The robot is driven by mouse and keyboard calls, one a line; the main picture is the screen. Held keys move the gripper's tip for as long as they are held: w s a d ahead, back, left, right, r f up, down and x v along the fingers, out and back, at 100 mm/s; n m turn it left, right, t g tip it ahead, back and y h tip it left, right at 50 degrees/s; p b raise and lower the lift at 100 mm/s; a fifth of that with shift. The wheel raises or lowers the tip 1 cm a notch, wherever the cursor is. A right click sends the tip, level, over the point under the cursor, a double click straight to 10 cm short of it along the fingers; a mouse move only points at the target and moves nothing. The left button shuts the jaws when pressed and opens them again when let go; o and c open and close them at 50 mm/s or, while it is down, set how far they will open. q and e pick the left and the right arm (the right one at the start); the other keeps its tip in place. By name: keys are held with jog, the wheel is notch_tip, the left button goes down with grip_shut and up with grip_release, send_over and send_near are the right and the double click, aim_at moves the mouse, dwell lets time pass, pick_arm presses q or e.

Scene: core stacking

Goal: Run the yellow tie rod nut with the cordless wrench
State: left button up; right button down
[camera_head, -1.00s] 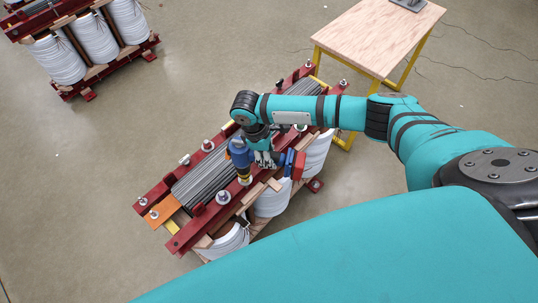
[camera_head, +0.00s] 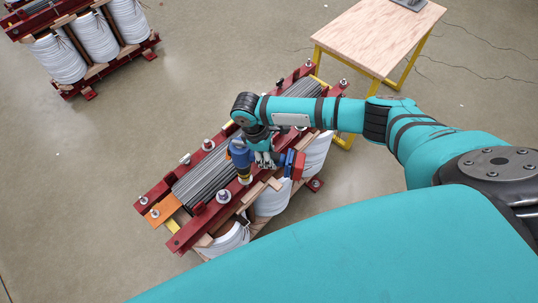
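The cordless wrench (camera_head: 239,152) is blue with a red battery end (camera_head: 298,165). It points nose down over the near red clamp beam of the transformer core (camera_head: 205,178). Yellow (camera_head: 244,177) shows just under the wrench's nose, at the beam. I cannot tell how much of it is the yellow tie rod nut and how much is the socket. My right gripper (camera_head: 264,159) is shut around the wrench's handle, between the blue head and the red battery. Its fingertips are partly hidden. My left gripper is not in view.
Silver nuts and washers (camera_head: 223,197) stand along the red beams. White coils (camera_head: 226,243) hang below. A second core (camera_head: 85,40) stands at the upper left. A wooden-topped table (camera_head: 380,38) with yellow legs stands at the upper right. The grey floor (camera_head: 90,200) at left is clear.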

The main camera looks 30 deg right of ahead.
jog(key=shift+w+f+b, duration=0.1)
jog(key=shift+f+b, duration=0.6)
jog(key=shift+f, duration=0.8)
jog(key=shift+r+p, duration=0.1)
jog(key=shift+p, duration=0.9)
dwell(1.2)
jog(key=shift+f, duration=0.5)
dwell(3.1)
